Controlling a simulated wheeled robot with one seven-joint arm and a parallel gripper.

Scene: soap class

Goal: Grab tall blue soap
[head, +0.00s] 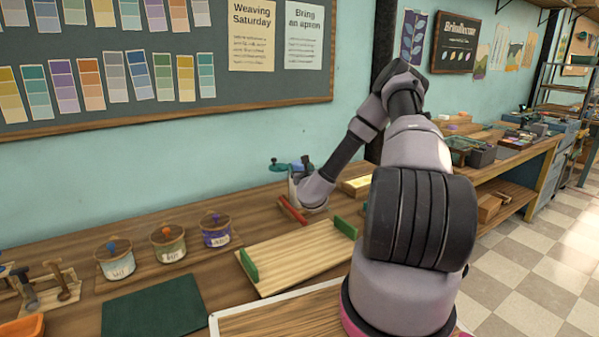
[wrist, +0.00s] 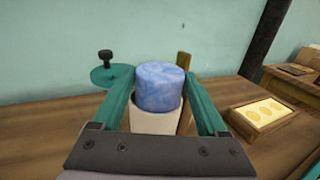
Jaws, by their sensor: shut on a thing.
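The tall blue soap (wrist: 159,88) is a marbled blue cylinder, upright, with a cream lower part (wrist: 154,120) that looks like a band or sleeve; I cannot tell which. My gripper (wrist: 157,100) has its teal fingers on either side of it and is shut on it. The soap's base is hidden behind the gripper body. I cannot tell whether it still touches the table. In the head view my arm reaches to the back of the table and its wrist hides most of the gripper and soap.
A teal disc with a black knob (wrist: 110,72) stands behind left of the soap. A box with yellow pieces (wrist: 264,112) lies to the right. A wooden board with green ends (head: 300,258), three lidded jars (head: 168,244) and a dark green mat (head: 155,308) lie nearer.

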